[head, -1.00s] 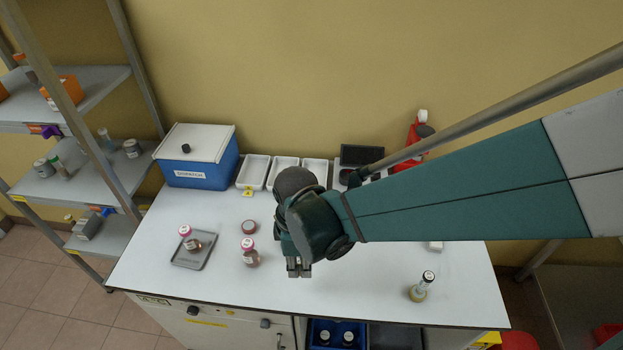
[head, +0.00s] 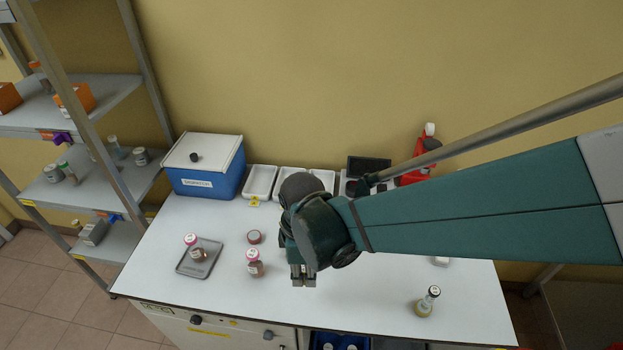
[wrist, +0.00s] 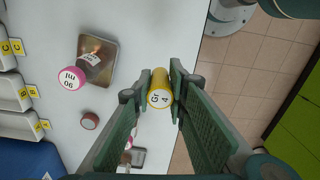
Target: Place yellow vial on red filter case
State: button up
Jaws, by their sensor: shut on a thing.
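In the wrist view, the yellow vial (wrist: 160,90), labelled Gr 4, is between the fingertips of my gripper (wrist: 155,90), which is shut on it. In the head view, my gripper (head: 303,280) points down over the front middle of the bench; the vial is hidden there. A small round reddish-brown case (head: 254,237), apparently the red filter case, lies flat on the bench, left of and behind my gripper. It also shows in the wrist view (wrist: 90,121), lower left of the held vial and apart from it. Its top is bare.
A pink-capped vial (head: 254,265) stands just in front of the case. A grey tray (head: 186,271) left of it holds another. In the wrist view, a metal tray (wrist: 110,48) holds a pink-capped vial (wrist: 70,79). A yellowish vial (head: 426,302) stands at the right.

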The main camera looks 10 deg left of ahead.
jog(key=w+a+r+n+p, duration=0.1)
jog(key=w+a+r+p, duration=0.1)
jog(key=w+a, duration=1.6)
jog(key=shift+a+r+p, duration=0.3)
jog(key=shift+a+p, duration=0.25)
jog(key=shift+a, duration=0.45)
jog(key=shift+f, duration=0.1)
send_over(254, 235)
jog(key=shift+f, duration=3)
jog(key=shift+f, duration=0.1)
jog(key=shift+f, duration=1.8)
jog(key=shift+f, duration=0.15)
jog(key=o, duration=0.8)
jog(key=shift+c, duration=0.2)
